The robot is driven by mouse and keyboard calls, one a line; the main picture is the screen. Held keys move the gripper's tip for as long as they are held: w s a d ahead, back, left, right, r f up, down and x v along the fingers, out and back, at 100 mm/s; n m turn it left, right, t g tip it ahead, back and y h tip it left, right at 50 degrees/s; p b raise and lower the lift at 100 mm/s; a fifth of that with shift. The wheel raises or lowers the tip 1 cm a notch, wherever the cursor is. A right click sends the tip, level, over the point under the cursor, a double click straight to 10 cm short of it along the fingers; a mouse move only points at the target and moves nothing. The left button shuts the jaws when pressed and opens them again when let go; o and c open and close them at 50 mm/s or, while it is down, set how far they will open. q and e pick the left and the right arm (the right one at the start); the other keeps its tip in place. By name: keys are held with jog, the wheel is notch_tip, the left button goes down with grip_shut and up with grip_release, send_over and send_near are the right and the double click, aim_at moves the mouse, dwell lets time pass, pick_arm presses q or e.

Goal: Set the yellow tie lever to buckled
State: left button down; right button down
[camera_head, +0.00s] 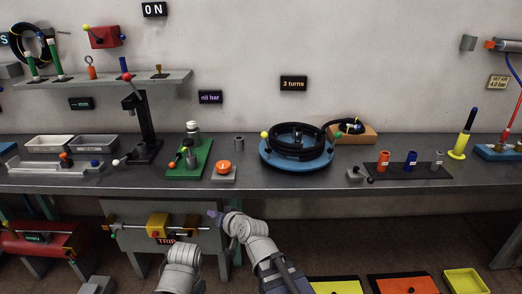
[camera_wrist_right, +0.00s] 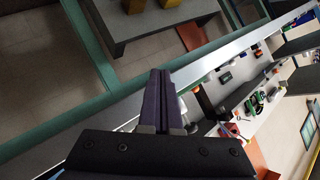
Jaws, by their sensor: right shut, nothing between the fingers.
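A lever with a yellow ball knob (camera_head: 264,134) stands at the left rim of a round blue base (camera_head: 268,157), which carries a coiled black hose (camera_head: 300,139) on the bench. Whether this lever is buckled is too small to tell. My left gripper is not in view.
A green fixture (camera_head: 190,168) and an orange button box (camera_head: 223,170) stand left of the blue base. A black rack with coloured cylinders (camera_head: 411,161) stands right. A yellow block on a rod (camera_head: 158,224) is under the bench. The bench front before the coil is clear.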

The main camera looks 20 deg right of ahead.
aim_at(264, 137)
jog(key=w+d+r+m+t+h, duration=0.1)
jog(key=d+r+m+t+h, duration=0.25)
jog(key=r+m, duration=0.3)
jog(key=w+d+r+m+t+h, duration=0.1)
jog(key=d+r+m+t+h, duration=0.3)
jog(key=r, duration=0.3)
jog(key=s+d+m+h, duration=0.1)
jog(key=m+h, duration=0.1)
jog(key=d+m+g+h, duration=0.1)
jog(key=d+m+h, duration=0.1)
jog(key=m, duration=0.1)
jog(key=s+d+m+h, duration=0.1)
jog(key=d+m+h, duration=0.1)
jog(key=m+h, duration=0.1)
jog(key=shift+s+r+g, duration=0.1)
jog(key=shift+s+g, duration=0.25)
jog(key=p+x, duration=0.2)
jog(key=x, duration=1.2)
jog(key=shift+p, duration=0.4)
